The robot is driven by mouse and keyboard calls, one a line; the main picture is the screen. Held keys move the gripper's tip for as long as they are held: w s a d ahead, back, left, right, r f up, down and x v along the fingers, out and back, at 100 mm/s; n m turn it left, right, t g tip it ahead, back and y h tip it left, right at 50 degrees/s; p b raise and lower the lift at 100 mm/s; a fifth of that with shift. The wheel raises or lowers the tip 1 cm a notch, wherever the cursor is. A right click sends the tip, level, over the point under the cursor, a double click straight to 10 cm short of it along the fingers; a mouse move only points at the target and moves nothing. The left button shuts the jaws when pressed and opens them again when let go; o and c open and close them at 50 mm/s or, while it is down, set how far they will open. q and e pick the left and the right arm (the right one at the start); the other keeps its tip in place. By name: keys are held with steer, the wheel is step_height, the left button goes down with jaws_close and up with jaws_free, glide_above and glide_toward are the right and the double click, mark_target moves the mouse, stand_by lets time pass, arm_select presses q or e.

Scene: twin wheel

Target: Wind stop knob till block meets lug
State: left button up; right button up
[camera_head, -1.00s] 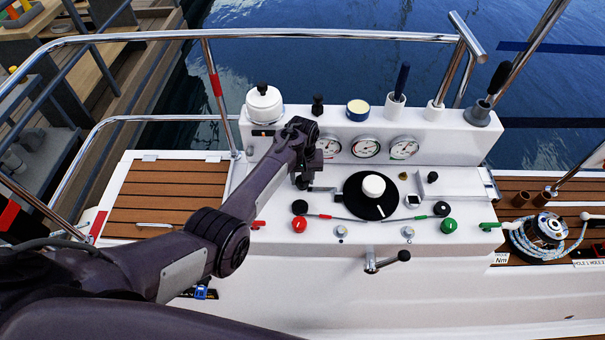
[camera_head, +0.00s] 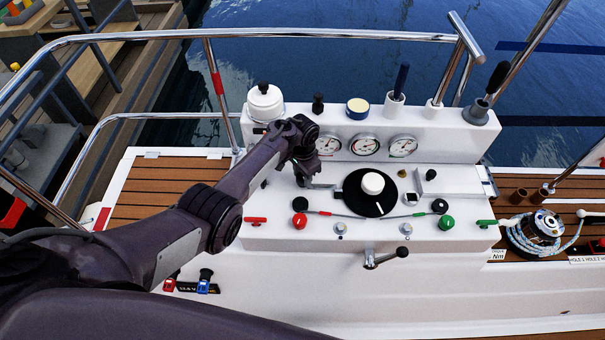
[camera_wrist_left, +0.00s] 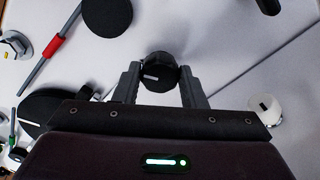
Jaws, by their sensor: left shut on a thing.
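A black knob (camera_wrist_left: 160,72) with a short white mark sits between the two fingers of my left gripper (camera_wrist_left: 161,86) in the left wrist view. The fingers are shut on its sides. In the head view my left gripper (camera_head: 305,178) points down at the white console, left of the black dial (camera_head: 356,195), and its arm hides the knob. A thin grey bar (camera_head: 322,186) shows between the gripper and the dial. I cannot make out for sure which parts are the block and the lug. My right gripper is not in view.
Gauges (camera_head: 364,145) stand behind on the raised panel. A red knob (camera_head: 299,222), a green knob (camera_head: 446,223) and a crank (camera_head: 386,257) are along the front. A rope winch (camera_head: 546,225) is at right. A steel rail (camera_head: 300,36) runs behind.

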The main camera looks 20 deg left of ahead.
arm_select(q)
steer(key=m, duration=0.4)
steer(key=shift+w+m, duration=0.1)
steer(key=shift+m, duration=0.2)
steer(key=m+b, duration=0.1)
steer(key=m, duration=0.3)
steer(key=shift+m, duration=0.3)
steer(key=o, duration=1)
steer(key=shift+r, duration=0.1)
step_height(320, 180, up, 8)
steer(key=shift+f+p, duration=0.15)
steer(key=shift+p, duration=0.85)
